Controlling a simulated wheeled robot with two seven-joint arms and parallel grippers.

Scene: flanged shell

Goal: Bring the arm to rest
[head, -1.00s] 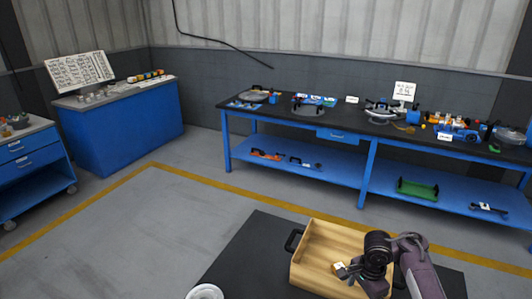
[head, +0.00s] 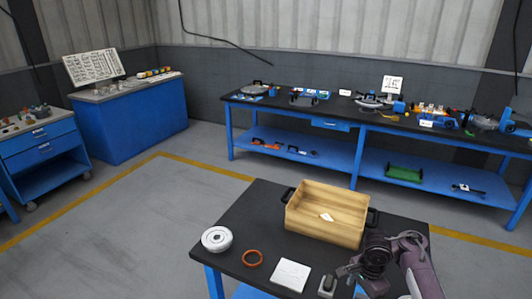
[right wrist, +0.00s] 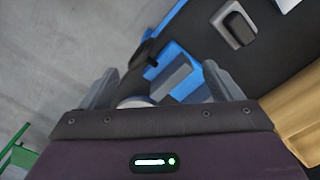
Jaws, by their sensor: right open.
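My right arm comes in at the lower right of the head view. Its gripper (head: 350,271) is by the near right part of the black-topped table (head: 262,215), apart from the wooden box. In the right wrist view the two grey fingers of the gripper (right wrist: 158,86) stand wide apart with nothing held between them. The white flanged shell (head: 217,239), round with a raised hub, sits at the table's left edge. My left gripper is not in view.
The wooden box (head: 302,222) with black handles holds a small pale piece (head: 327,217). A blue workbench (head: 360,172) stands behind.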

